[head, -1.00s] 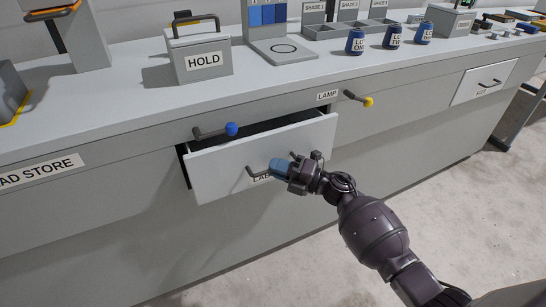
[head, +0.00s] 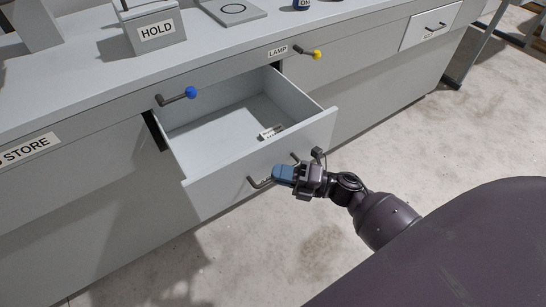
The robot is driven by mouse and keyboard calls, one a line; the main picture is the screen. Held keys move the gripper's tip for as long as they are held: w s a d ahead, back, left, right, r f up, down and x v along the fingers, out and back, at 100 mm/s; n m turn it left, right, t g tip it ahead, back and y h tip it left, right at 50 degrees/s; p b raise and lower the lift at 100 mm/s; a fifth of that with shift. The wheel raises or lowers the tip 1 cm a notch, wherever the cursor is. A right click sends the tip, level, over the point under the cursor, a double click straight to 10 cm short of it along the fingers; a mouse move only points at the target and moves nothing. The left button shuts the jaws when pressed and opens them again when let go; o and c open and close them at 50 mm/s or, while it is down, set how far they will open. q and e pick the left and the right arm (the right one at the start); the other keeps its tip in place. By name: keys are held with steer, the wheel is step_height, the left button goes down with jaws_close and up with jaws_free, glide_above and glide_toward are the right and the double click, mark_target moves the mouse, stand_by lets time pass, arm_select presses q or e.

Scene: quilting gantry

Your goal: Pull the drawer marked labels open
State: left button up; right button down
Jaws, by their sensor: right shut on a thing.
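The labels drawer (head: 205,189) stands well out from the counter front in the head view, and its inside shows. A small pale item with dark marks (head: 271,131) lies on the drawer floor near the front panel. My right gripper (head: 284,174) is shut on the drawer's dark bar handle (head: 260,183), its blue fingers covering the middle of the bar. The drawer's label is hidden behind the gripper. My left gripper is not in view.
A lever with a blue knob (head: 190,93) and one with a yellow knob (head: 316,55) stick out from the counter edge above the drawer. A grey box marked HOLD (head: 156,32) stands on the counter. The floor (head: 250,260) before the drawer is clear.

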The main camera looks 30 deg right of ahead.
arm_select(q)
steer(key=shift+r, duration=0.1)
arm_select(e)
steer(key=shift+s, duration=0.6)
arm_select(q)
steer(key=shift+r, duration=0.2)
arm_select(e)
steer(key=c, duration=1.2)
jaws_free()
steer(key=shift+d, duration=0.1)
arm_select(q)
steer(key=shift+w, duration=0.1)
arm_select(e)
steer(key=v, duration=1)
steer(key=shift+s+d+f, duration=0.15)
steer(key=shift+s+d, duration=0.05)
steer(key=shift+d, duration=0.05)
